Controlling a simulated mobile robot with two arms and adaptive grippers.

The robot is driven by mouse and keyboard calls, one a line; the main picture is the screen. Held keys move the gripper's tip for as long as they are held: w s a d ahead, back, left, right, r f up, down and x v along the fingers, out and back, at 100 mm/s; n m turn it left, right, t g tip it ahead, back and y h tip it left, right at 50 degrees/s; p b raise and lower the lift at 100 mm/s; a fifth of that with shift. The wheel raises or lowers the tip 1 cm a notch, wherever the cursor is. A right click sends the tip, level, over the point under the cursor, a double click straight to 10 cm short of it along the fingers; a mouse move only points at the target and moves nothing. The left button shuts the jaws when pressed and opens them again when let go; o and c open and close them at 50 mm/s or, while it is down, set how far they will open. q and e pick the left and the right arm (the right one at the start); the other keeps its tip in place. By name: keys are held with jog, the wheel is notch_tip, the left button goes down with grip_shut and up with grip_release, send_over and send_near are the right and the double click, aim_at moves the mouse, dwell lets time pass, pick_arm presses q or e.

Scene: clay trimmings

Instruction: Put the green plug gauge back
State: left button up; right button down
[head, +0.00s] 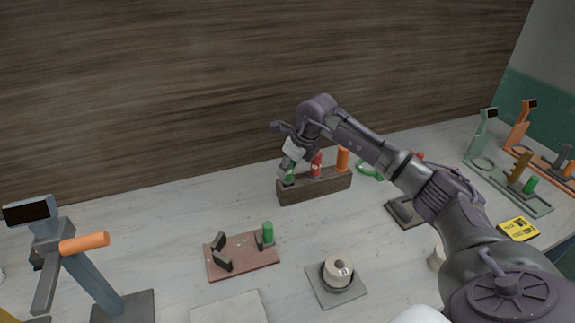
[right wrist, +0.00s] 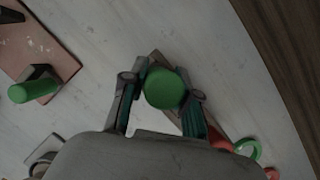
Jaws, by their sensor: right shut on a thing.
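My right gripper (head: 289,169) is shut on the green plug gauge (head: 290,179) at the left end of a dark wooden rack (head: 318,188). In the right wrist view the round green top of the gauge (right wrist: 165,89) sits between the two fingers (right wrist: 163,92), with the rack below it. The gauge's lower end is hidden, so I cannot tell whether it is fully seated. A red plug gauge (head: 316,166) and an orange one (head: 343,158) stand upright in the rack to the right. My left gripper is not in view.
A reddish plate (head: 240,265) with dark blocks and another green cylinder (head: 267,231) lies in front of the rack. A cream roll (head: 338,272) sits on a grey plate. A blue-grey stand (head: 82,268) with an orange handle is at left. Gauge stands (head: 484,136) are at far right.

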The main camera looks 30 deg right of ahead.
jog(key=shift+f+b, duration=0.35)
jog(key=shift+f, duration=0.05)
jog(key=c, duration=0.9)
grip_release()
jog(key=shift+r, duration=0.1)
jog(key=shift+o, duration=0.2)
jog(key=shift+r+p, duration=0.35)
jog(key=shift+r, duration=0.25)
jog(key=b+v, duration=0.1)
jog(key=v, duration=1)
jog(key=shift+s+r+b, duration=0.2)
jog(key=shift+r+b, duration=0.1)
jog(key=shift+b, duration=0.05)
